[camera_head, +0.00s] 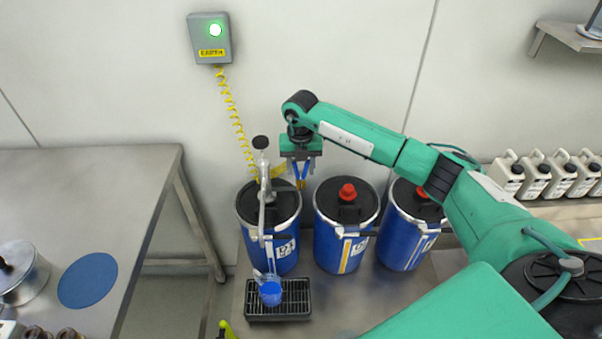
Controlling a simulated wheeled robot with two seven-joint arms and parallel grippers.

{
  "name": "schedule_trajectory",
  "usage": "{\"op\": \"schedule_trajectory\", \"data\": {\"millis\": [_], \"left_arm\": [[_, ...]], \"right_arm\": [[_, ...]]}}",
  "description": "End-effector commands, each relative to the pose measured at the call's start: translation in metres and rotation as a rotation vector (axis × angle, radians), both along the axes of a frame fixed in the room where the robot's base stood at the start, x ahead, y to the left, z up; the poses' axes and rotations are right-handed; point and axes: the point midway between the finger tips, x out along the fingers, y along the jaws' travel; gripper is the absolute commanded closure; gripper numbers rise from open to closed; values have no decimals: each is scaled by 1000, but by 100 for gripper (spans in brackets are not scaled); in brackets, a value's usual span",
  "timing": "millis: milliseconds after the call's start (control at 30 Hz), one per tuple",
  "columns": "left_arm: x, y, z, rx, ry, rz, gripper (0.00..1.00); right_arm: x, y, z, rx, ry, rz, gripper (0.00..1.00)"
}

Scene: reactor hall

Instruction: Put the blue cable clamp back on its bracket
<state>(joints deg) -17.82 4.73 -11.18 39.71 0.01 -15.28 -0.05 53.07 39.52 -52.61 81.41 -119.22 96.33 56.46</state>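The blue cable clamp (295,169) shows as two small blue arms in a V with an orange-brown tip, at the far right rim of the left blue drum (284,252). My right gripper (300,167) is over it, its fingers pointing down on either side of the blue arms. The picture is too small to tell whether the fingers press on the clamp, or whether the clamp touches the rim. A yellow coiled cable (233,110) hangs from the grey EARTH box (211,39) on the wall toward the drum. I cannot make out the bracket for certain. My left gripper is not in view.
A metal hand pump (263,190) stands on the left drum, above a blue cup (270,293) on a black drip tray (277,312). Two more blue drums, the middle one (338,250) and the right one (404,238), stand alongside. A steel table (85,185) is at left.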

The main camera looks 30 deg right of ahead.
Motion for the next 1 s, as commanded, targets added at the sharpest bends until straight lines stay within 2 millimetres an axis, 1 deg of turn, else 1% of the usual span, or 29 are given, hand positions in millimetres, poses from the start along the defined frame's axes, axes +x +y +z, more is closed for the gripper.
{"op": "schedule_trajectory", "data": {"millis": [467,1000], "left_arm": [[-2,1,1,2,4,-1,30],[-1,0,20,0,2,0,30]], "right_arm": [[0,0,2,1,0,0,68],[0,0,33,0,-1,1,68]]}}
